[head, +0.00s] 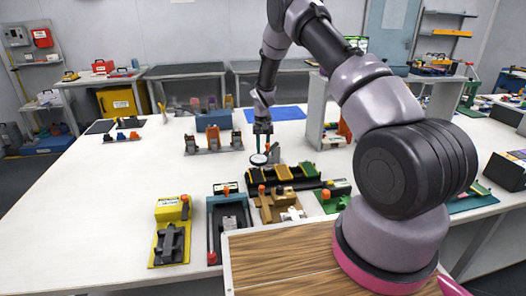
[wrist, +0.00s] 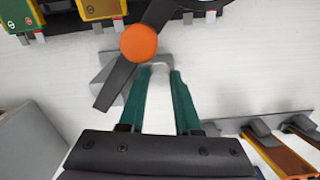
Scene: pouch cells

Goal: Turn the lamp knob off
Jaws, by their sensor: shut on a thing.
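The lamp stands on the white table, with a grey base (wrist: 107,72), a black arm (wrist: 120,80) and an orange round joint (wrist: 139,43) in the wrist view. In the head view my gripper (head: 262,150) is beside the lamp.
A black rack with yellow and green blocks (head: 285,176) stands close in front of the lamp. A blue and orange fixture (head: 213,135) is to its left, and a grey shelf unit (head: 315,110) to its right.

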